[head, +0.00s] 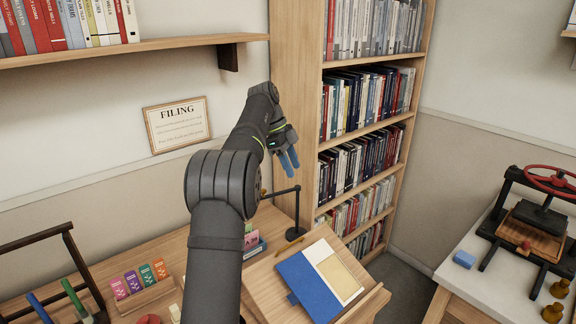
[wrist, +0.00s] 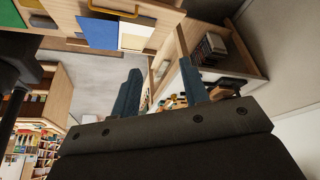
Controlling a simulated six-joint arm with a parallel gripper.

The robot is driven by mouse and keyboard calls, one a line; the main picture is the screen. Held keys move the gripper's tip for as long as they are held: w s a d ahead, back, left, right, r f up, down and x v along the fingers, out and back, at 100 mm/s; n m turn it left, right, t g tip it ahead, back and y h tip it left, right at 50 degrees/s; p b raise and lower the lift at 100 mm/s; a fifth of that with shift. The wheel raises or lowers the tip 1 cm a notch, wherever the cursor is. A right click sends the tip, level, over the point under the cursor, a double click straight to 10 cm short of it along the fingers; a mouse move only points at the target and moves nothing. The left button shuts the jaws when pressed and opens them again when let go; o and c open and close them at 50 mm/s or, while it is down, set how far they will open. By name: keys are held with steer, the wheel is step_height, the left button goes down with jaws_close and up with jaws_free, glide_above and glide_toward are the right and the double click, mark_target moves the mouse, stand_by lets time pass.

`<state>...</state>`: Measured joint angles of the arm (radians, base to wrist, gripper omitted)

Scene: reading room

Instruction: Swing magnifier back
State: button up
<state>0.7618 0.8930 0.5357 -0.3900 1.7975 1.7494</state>
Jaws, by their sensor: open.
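The magnifier's black stand (head: 295,206) is on the wooden desk, left of the sloped reading board (head: 345,310). Its thin arm reaches left from the top of the upright post. A small brass-coloured part shows beside my arm, and the lens is hidden behind my arm. My gripper (head: 289,160) is in the air above and behind the stand in the head view, with blue fingers apart and empty. In the wrist view my gripper (wrist: 160,86) is open, with nothing between the fingers. A dark shape at the left edge there is unclear.
A blue folder (head: 308,287) and a yellow-and-white sheet (head: 338,272) lie on the board. A bookcase (head: 297,70) stands behind. Coloured cards (head: 140,280) are at left. A side table (head: 450,275) with a press (head: 540,215) is at right.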

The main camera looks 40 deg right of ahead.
steer(key=c, duration=0.5)
steer(key=shift+s+a+f+t+y, duration=0.25)
steer(key=shift+a+f+t, duration=0.1)
steer(key=shift+f, duration=0.15)
steer(key=shift+s+a+f+t+y, duration=0.15)
steer(key=shift+a+f+t+y, duration=0.1)
steer(key=shift+f+t, duration=0.15)
jaws_close()
steer(key=s+a+f+m+t+y, duration=0.1)
steer(key=s+a+f+m+t, duration=0.15)
steer(key=a+t, duration=0.35)
steer(key=s+a+f+m+t+y, duration=0.1)
steer(key=s+a+f+m+t, duration=0.1)
steer(key=s+a+m+t, duration=0.25)
steer(key=w+f, duration=0.3)
steer(key=w, duration=0.3)
steer(key=w+a+f+n, duration=0.1)
steer(key=w+f, duration=0.3)
steer(key=w, duration=0.2)
steer(key=shift+a+f+t, duration=0.25)
steer(key=shift+t, duration=0.15)
